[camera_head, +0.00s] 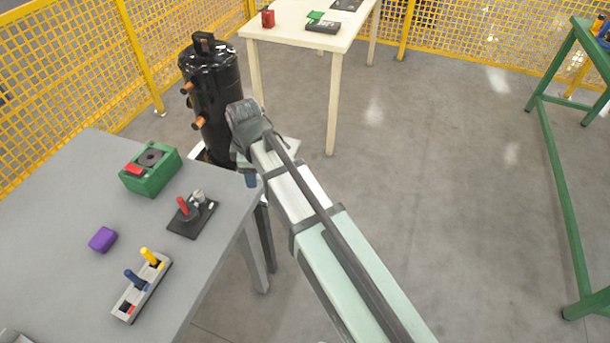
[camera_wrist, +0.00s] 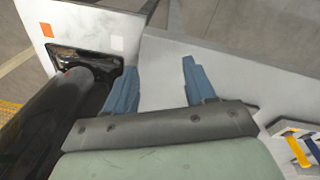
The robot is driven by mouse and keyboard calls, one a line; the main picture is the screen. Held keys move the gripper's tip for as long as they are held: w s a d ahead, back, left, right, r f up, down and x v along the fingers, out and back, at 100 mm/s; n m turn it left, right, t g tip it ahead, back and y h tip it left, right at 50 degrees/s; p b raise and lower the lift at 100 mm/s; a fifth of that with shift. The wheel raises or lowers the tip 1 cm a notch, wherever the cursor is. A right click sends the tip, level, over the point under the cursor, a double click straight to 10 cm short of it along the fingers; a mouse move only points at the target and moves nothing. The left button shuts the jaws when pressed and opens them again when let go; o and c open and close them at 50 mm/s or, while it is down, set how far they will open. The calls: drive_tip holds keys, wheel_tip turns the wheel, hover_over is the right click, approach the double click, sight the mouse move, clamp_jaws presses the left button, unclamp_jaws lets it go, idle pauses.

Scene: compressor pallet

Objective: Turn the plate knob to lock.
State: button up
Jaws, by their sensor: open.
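The black compressor (camera_head: 218,105) with copper-coloured stubs stands upright beyond the grey table. In the wrist view its dark body (camera_wrist: 45,120) is at the left, on a white plate (camera_wrist: 65,20) with an orange and a white square mark. A black plate (camera_head: 182,226) on the table carries a red-handled lever and a small grey knob; I cannot tell whether this is the plate knob. My gripper (camera_wrist: 160,82) is open, with blue fingers apart and nothing seen between them. In the head view, my arm mostly hides it beside the compressor, near the table's corner.
The grey table (camera_head: 55,205) also bears a green box (camera_head: 152,180), a purple block (camera_head: 102,239) and a peg holder (camera_head: 128,303) with yellow and blue pegs. A white table (camera_head: 290,31) stands behind. Yellow fencing (camera_head: 75,60) encloses the area. The floor at right is largely clear.

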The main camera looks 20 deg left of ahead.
drive_tip(key=w+d+f+m, duration=0.1)
drive_tip(key=w+d+f, duration=0.2)
drive_tip(key=d, duration=0.3)
drive_tip(key=w+d+f+m, duration=0.1)
drive_tip(key=w+d+f, duration=0.2)
drive_tip(key=w+d, duration=0.2)
drive_tip(key=shift+d+m+g+h, duration=0.3)
drive_tip(key=shift+d+h, duration=0.1)
drive_tip(key=shift+d, duration=0.15)
wheel_tip(320, 180, up, 18)
drive_tip(key=n, duration=1.7)
hover_over(198, 194)
wheel_tip(198, 194, down, 14)
drive_tip(key=shift+r, duration=0.1)
